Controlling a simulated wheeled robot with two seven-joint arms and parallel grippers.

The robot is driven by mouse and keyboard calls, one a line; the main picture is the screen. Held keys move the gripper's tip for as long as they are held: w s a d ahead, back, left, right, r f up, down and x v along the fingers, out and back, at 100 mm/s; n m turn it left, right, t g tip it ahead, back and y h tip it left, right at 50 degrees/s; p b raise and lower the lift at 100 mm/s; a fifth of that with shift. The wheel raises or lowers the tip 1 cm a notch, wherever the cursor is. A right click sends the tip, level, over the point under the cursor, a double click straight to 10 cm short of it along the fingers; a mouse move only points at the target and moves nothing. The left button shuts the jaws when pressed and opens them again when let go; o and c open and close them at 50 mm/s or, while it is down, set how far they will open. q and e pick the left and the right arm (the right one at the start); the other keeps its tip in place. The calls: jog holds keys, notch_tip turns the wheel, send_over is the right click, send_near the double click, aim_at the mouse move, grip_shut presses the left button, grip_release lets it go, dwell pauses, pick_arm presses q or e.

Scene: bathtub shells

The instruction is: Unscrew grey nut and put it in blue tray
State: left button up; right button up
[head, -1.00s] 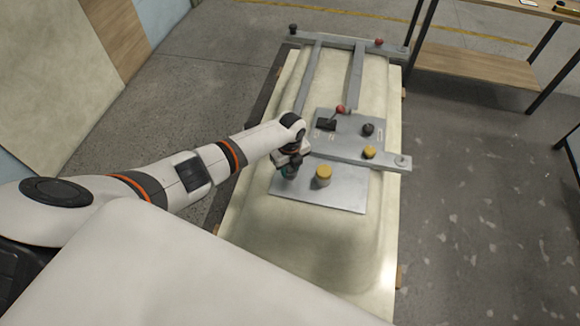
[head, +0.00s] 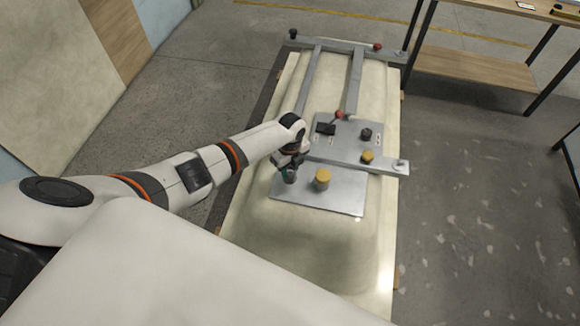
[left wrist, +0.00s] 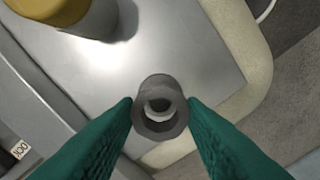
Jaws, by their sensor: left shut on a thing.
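The grey nut (left wrist: 160,108) is a dark grey ring-like piece with a round hole, seen end-on in the left wrist view. My left gripper (left wrist: 160,112) has its green fingers on either side of it and is shut on it. In the head view my left gripper (head: 289,174) is low over the left side of a flat grey metal plate (head: 340,195) and hides the nut. Whether the nut is still on its thread cannot be told. No blue tray shows in either view, and my right gripper is out of view.
A yellow-topped cylinder (head: 322,179) stands on the plate just right of my left gripper. A grey crossbar with a yellow knob (head: 367,157), a red-balled lever (head: 339,115) and a black knob (head: 366,134) lie beyond. The cream tub shell (head: 300,238) is bare in front. A wooden-shelved bench (head: 470,70) stands back right.

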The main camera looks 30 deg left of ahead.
pick_arm(q)
jog(key=shift+r+p, duration=1)
jog(key=shift+r, duration=0.25)
